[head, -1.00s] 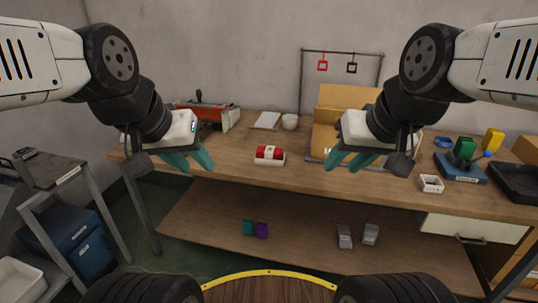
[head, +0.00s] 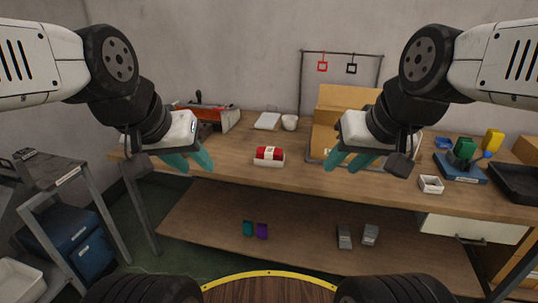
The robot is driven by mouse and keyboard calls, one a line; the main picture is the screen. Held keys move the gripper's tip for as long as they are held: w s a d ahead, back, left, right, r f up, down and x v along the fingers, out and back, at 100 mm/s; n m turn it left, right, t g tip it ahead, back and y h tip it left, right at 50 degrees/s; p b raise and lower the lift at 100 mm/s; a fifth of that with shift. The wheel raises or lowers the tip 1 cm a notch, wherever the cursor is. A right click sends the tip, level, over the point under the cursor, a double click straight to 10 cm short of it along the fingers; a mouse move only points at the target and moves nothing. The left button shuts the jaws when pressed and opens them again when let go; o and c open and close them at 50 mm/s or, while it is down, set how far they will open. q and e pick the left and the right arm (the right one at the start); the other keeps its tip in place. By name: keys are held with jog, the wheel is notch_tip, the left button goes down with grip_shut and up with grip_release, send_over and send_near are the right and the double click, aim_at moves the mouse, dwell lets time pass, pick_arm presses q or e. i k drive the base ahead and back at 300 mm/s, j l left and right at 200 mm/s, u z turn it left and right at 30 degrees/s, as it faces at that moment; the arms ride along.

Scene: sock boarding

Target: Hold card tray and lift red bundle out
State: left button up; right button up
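A red bundle (head: 269,152) with a pale band around its middle lies in a small white card tray (head: 269,162) near the front edge of the workbench. Only the tray's front wall shows well. My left gripper (head: 197,162) is to the left of the tray, with teal fingers pointing down and to the right. My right gripper (head: 342,162) is to the right of the tray, its teal fingers pointing down and to the left. Both grippers are apart from the tray and bundle. Their fingers look spread, with nothing between them.
The workbench (head: 300,179) is clear around the tray. A small white box (head: 430,184) and a blue scale (head: 460,168) are at right.

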aim_at(268, 152)
jog(key=i+j+z, duration=0.3)
jog(key=j, duration=0.3)
jog(key=i+j+z, duration=0.2)
jog(key=i+j, duration=0.05)
jog(key=j, duration=0.1)
